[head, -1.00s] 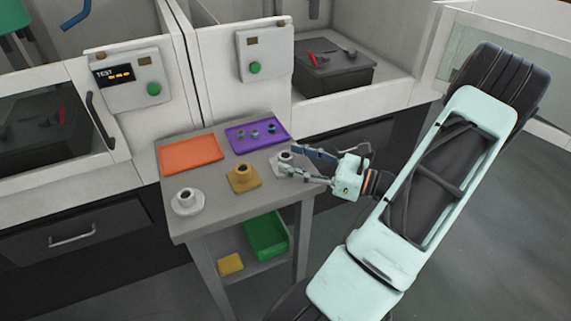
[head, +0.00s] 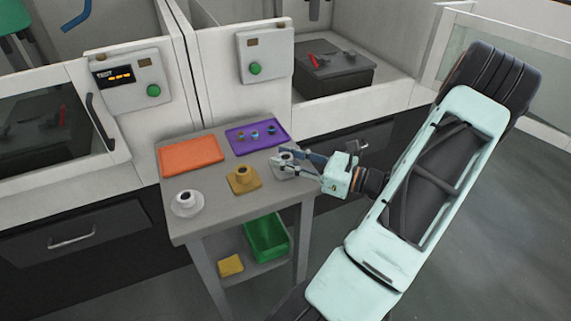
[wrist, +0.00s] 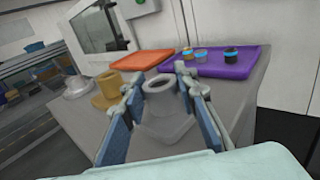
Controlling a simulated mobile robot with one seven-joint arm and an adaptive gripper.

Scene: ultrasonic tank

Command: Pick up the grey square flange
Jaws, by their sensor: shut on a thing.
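The grey square flange (head: 284,165) stands at the right end of the small table; its square base and raised round neck show in the wrist view (wrist: 163,120). My gripper (head: 284,163) has come in from the right, with one finger on each side of the flange. In the wrist view, my gripper (wrist: 165,115) is shut on the flange. The flange looks upright and at table height; whether its base touches the table I cannot tell. In the head view the fingers hide part of it.
A yellow square flange (head: 243,179) and a light round flange (head: 187,203) stand left on the table (head: 215,212). An orange tray (head: 190,156) and a purple tray (head: 238,143) with small rings lie behind. A green bin (head: 266,238) sits on the lower shelf.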

